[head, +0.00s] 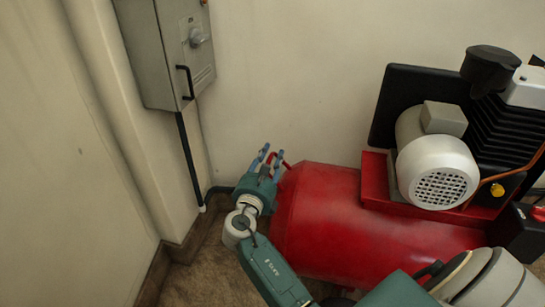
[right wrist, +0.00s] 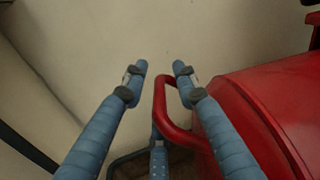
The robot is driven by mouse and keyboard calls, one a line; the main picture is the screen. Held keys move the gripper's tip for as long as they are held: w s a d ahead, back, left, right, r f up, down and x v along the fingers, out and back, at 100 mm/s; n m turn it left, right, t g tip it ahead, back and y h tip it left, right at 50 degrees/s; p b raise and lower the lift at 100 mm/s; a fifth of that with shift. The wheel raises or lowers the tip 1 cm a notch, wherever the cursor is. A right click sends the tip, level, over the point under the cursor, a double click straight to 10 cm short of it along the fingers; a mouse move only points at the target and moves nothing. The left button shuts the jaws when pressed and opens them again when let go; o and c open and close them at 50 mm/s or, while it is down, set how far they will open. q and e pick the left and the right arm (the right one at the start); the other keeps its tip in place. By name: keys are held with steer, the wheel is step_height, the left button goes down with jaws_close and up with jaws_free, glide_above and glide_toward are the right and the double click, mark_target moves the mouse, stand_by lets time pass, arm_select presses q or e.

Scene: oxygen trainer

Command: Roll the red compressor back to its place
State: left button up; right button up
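The red compressor (head: 320,225) has a red tank with a grey motor (head: 437,160) and black parts on top. It stands near the wall on the right of the head view. A bent red handle (right wrist: 172,125) sticks out from the tank's end (right wrist: 265,105) in the right wrist view. My right gripper (head: 268,158) is at that end. Its blue fingers (right wrist: 160,72) are spread, with the handle showing between them, nearer the right finger. I cannot tell whether a finger touches the handle. My left gripper is not in view.
A grey electrical box (head: 165,50) with a black handle hangs on the wall at upper left. A black conduit (head: 188,158) runs down from it near the corner. Some brown floor (head: 205,262) shows clear left of the compressor.

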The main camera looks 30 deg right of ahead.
steer(key=shift+x, duration=0.9)
steer(key=shift+c, duration=0.2)
jaws_close()
steer(key=shift+d, duration=0.15)
